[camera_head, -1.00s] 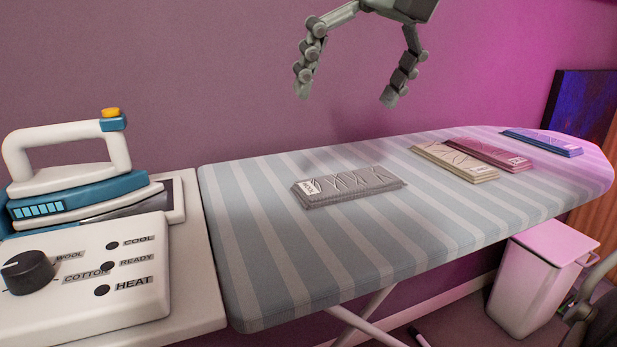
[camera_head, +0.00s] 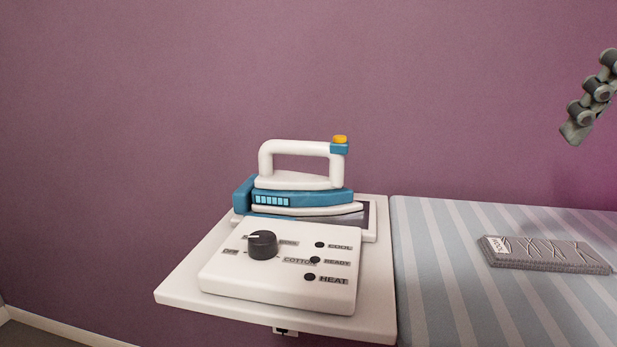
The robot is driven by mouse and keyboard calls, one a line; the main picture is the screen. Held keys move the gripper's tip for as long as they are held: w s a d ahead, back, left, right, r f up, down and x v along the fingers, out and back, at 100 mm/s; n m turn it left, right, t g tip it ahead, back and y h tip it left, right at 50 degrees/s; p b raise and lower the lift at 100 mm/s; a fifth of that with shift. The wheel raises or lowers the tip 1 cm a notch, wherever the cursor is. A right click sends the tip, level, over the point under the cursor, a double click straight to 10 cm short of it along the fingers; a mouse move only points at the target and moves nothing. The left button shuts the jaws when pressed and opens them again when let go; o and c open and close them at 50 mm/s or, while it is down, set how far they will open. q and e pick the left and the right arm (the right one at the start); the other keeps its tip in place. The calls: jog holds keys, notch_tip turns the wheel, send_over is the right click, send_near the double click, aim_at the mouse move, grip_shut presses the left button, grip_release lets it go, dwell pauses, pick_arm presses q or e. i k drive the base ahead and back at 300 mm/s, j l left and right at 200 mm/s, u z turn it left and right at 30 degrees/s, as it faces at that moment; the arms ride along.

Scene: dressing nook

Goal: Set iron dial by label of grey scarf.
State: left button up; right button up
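The grey scarf (camera_head: 545,255) lies folded on the striped ironing board at the right. Its white label (camera_head: 497,247) faces me at its left end and seems to read WOOL, small and sideways. The black iron dial (camera_head: 262,245) sits on the white control panel (camera_head: 220,272). Its white mark points left.
The blue and white iron (camera_head: 300,200) stands behind the panel on a white shelf (camera_head: 375,300). Dark round spots marked COOL, READY and HEAT are right of the dial. The striped ironing board (camera_head: 430,270) adjoins the shelf. Space left of the shelf is clear.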

aim_at(262, 244)
jog(key=k, duration=1.35)
